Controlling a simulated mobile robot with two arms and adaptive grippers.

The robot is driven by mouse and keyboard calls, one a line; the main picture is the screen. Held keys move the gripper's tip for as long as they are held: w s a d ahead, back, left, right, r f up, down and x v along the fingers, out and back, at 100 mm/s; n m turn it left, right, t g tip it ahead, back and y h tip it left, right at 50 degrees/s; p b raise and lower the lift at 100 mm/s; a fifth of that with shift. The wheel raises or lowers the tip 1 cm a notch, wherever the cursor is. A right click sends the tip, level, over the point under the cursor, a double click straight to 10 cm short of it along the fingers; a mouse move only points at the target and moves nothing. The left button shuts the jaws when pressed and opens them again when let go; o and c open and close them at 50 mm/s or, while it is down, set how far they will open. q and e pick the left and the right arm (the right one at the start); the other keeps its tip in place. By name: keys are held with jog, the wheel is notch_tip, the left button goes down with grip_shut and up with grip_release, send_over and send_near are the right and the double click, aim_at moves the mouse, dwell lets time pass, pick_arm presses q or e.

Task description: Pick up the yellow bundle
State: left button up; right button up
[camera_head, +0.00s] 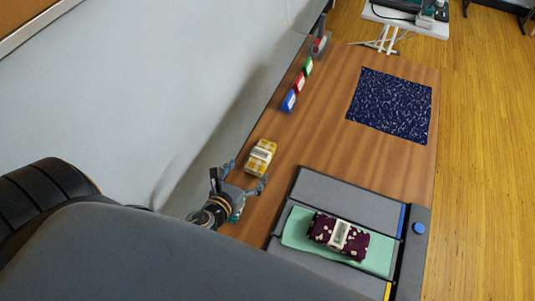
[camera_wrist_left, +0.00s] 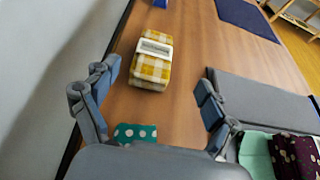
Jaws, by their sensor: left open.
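The yellow bundle (camera_head: 260,158) is a yellow and white checked cloth with a pale band around it. It lies on the wooden table near the wall-side edge. It also shows in the left wrist view (camera_wrist_left: 151,66), ahead of the fingers. My left gripper (camera_head: 245,174) is open, with its fingers spread just short of the bundle. In the left wrist view the open fingers (camera_wrist_left: 158,92) stand to either side, with nothing held between them. A green dotted cloth (camera_wrist_left: 135,133) lies closer to the palm, partly hidden by the gripper. My right gripper is not in view.
A grey tray (camera_head: 345,186) at the right holds a maroon bundle (camera_head: 322,229) on a mint cloth (camera_head: 295,226). Blue, red and green items (camera_head: 289,101) stand along the wall-side edge. A navy patterned cloth (camera_head: 391,106) lies farther back. Bare wood (camera_head: 318,143) lies right of the yellow bundle.

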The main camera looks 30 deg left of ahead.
aim_at(260, 154)
pick_arm(q)
jog(key=x, duration=0.6)
jog(key=shift+w+a+f, duration=0.1)
jog(key=shift+a, duration=0.3)
jog(key=shift+w+d+f, duration=0.1)
jog(key=shift+w+f, duration=0.15)
jog(key=shift+w, duration=0.25)
jog(key=shift+w+f, duration=0.2)
jog(key=shift+w, duration=0.15)
jog(key=x, duration=0.3)
jog(key=shift+w+f, duration=0.15)
jog(key=shift+f, duration=0.15)
jog(key=shift+w+f, duration=0.1)
jog(key=shift+w, duration=0.2)
jog(key=shift+c, duration=0.2)
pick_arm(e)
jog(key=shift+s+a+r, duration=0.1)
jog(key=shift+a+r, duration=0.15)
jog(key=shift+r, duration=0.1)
pick_arm(q)
jog(key=c, duration=1.2)
jog(key=shift+c, duration=0.2)
